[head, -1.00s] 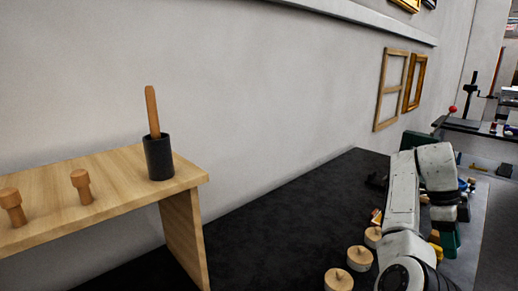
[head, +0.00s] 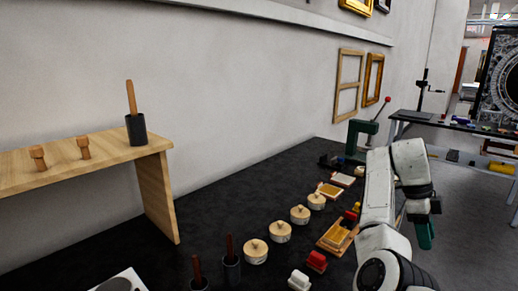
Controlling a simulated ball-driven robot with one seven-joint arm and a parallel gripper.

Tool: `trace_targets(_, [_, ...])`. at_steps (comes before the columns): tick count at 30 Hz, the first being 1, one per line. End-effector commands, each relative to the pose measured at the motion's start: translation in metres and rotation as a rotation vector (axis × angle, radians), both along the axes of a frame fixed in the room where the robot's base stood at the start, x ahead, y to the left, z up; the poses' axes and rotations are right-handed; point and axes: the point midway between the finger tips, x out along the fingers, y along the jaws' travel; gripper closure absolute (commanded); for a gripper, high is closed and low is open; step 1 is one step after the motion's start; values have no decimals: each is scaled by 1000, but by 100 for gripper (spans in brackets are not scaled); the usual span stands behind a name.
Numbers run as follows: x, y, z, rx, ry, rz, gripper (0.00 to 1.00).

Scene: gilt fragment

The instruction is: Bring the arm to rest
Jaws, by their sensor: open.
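My arm (head: 376,200) is white with dark joints. It rises from the lower right of the head view, bends at the top and hangs down at its far end. My gripper (head: 425,232) shows as a small dark and green end below the wrist, open, beyond the right edge of the black bench. I see nothing held in it. Its fingers are small and partly hidden.
A black bench (head: 214,205) runs along the wall. A wooden shelf (head: 156,190) holds a dark cup (head: 136,130). Grey floor lies open at right.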

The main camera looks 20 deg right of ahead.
Motion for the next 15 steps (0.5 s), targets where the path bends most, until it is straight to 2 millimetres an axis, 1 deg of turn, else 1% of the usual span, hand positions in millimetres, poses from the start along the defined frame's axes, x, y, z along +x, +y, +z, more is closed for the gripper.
trace_targets(10, [-8,8,-30,15,11,115,60])
trace_targets(15, [-15,15,-53,28,21,212,60])
